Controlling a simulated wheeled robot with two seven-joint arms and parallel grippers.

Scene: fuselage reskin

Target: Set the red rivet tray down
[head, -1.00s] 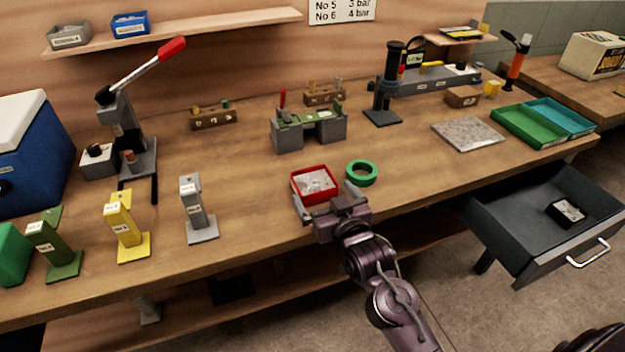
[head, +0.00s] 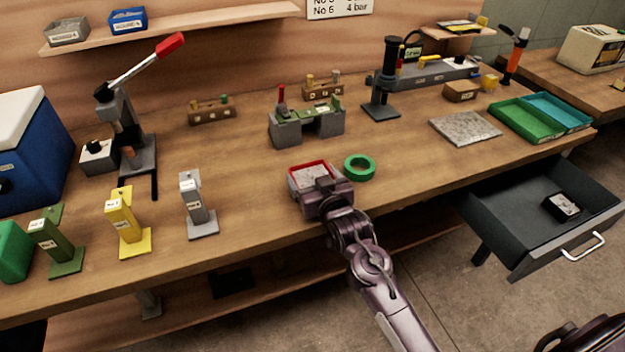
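The red rivet tray (head: 309,166), a small open square tray with grey contents, is at the front middle of the bench. My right gripper (head: 322,196) is at its near side and covers its front wall and near corners. The fingertips are hidden by the gripper body, so I cannot tell whether they are closed on the tray. I also cannot tell whether the tray's underside touches the bench. My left gripper is not in view.
A grey upright tool (head: 197,205) stands to the left and a grey-green fixture (head: 307,122) behind. An open drawer (head: 540,218) juts out at right. Bare bench lies left of the tray.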

